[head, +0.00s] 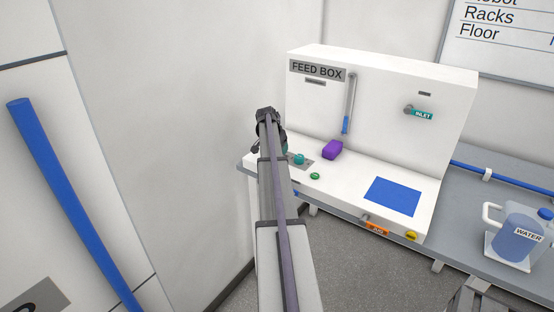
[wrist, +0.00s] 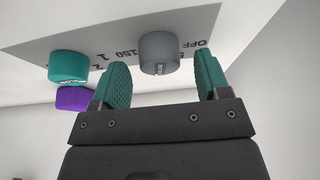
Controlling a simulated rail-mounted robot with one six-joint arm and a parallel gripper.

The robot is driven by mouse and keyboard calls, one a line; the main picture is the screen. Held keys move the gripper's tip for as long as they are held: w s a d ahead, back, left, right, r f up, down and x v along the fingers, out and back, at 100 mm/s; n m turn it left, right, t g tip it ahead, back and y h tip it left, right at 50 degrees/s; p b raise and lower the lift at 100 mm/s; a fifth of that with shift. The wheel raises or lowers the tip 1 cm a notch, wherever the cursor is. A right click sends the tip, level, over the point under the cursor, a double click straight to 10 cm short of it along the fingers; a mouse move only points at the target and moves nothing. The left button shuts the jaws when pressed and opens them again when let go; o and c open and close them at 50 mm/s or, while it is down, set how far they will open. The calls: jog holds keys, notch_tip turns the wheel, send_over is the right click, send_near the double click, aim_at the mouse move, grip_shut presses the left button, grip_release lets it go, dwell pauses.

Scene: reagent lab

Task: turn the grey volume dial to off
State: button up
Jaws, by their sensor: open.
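The grey volume dial (wrist: 160,54) is in the wrist view, a round knob on a grey scale plate (wrist: 130,30) with printed marks. The word OFF is printed to its right, with numbers to its left. My gripper (wrist: 160,84) is open, with a green-padded finger on each side of the space by the dial. I cannot tell whether either finger touches it. In the head view my gripper (head: 268,116) is at the left end of the feed box (head: 380,100). My arm hides the grey dial there.
A teal knob (wrist: 68,67) and a purple block (wrist: 74,98) are left of the dial in the wrist view. The head view shows a green button (head: 315,176), a blue pad (head: 393,196) and a water jug (head: 522,232). A wall (head: 190,100) stands close left of my arm.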

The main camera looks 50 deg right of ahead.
jog(key=shift+d+f, duration=0.2)
jog(key=shift+f, duration=0.4)
jog(key=shift+r, duration=0.2)
jog(key=shift+c, duration=0.3)
jog(key=c, duration=0.9)
jog(key=shift+o, duration=0.2)
